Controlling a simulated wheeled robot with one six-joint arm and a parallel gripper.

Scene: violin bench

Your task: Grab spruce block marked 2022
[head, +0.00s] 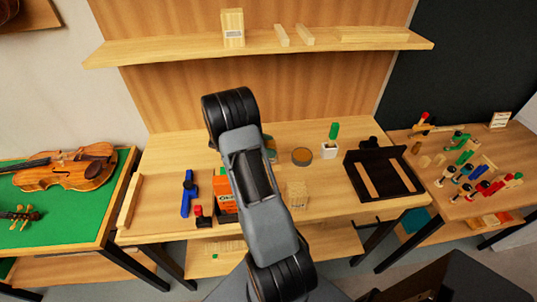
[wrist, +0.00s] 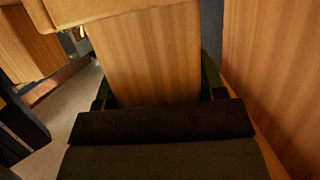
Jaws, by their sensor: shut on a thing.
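My gripper (wrist: 157,84) shows in the wrist view, its dark fingers on either side of a wooden block (wrist: 150,48). It is shut on this block, which has straight grain and fills the space between the fingers. No marking can be read on its visible face. A pale block (head: 233,28) stands upright on the shelf. Another pale block (head: 297,194) with faint, unreadable marks sits on the bench right of my arm.
The shelf (head: 130,51) also bears thin wood strips (head: 304,34). On the bench are a blue tool (head: 187,194), an orange box (head: 224,205), a round tin (head: 302,156), a white cup (head: 329,150) and a black tray (head: 365,182). A violin (head: 75,167) lies at left.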

